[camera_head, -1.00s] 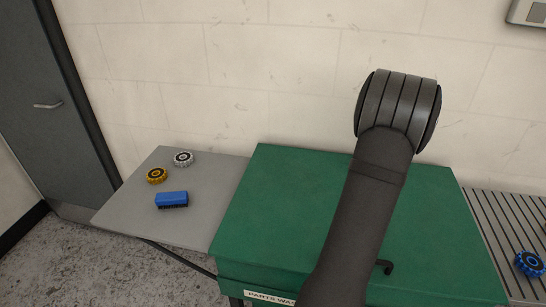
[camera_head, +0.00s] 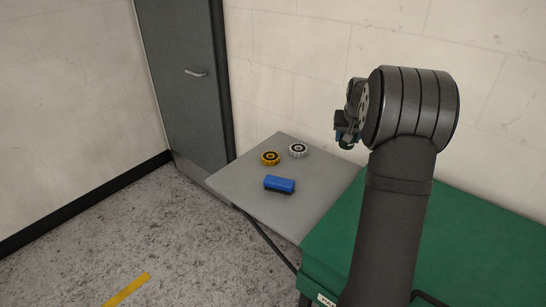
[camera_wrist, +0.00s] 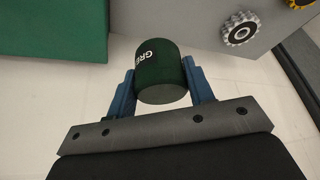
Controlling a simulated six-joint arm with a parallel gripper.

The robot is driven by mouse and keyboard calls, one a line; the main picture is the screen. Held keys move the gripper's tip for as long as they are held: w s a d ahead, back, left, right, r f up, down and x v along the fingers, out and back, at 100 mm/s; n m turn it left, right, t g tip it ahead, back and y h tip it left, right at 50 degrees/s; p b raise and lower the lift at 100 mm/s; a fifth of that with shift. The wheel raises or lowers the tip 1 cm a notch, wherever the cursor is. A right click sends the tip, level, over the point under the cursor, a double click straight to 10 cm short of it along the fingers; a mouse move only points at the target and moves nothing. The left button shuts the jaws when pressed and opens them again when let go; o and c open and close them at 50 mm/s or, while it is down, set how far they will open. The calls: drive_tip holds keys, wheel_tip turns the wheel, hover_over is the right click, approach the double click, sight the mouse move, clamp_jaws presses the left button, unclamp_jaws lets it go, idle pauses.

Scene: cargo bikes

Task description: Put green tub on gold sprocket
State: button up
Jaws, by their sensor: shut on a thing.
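The green tub (camera_wrist: 160,78) is dark green with white lettering. In the wrist view it sits between the two blue fingers of my gripper (camera_wrist: 160,88), which is shut on it. In the head view my gripper (camera_head: 347,133) is small, partly hidden by my arm, and held above the right part of the grey side shelf. The gold sprocket (camera_head: 270,158) lies flat on the shelf, to the left of my gripper. It also shows at the top right edge of the wrist view (camera_wrist: 299,3), cut off by the frame.
A silver sprocket (camera_head: 298,150) lies close beside the gold one. The green parts washer (camera_head: 460,250) adjoins the shelf on the right. A grey door (camera_head: 185,90) stands behind on the left.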

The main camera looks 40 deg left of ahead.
drive_tip(key=s+a+r+n, duration=0.25)
drive_tip(key=s+a, duration=0.45)
drive_tip(key=a, duration=0.5)
hover_over(270, 154)
drive_tip(key=d, duration=0.1)
drive_tip(key=shift+g+y, duration=0.3)
drive_tip(key=shift+y, duration=0.1)
drive_tip(key=f, duration=0.4)
drive_tip(key=s+f, duration=0.1)
drive_tip(key=f, duration=0.2)
drive_tip(key=shift+d, duration=0.2)
drive_tip(key=shift+a+f, duration=0.2)
drive_tip(key=shift+f, duration=2)
drive_tip(key=shift+f, duration=0.1)
drive_tip(key=o, duration=1)
drive_tip(key=shift+o, duration=0.2)
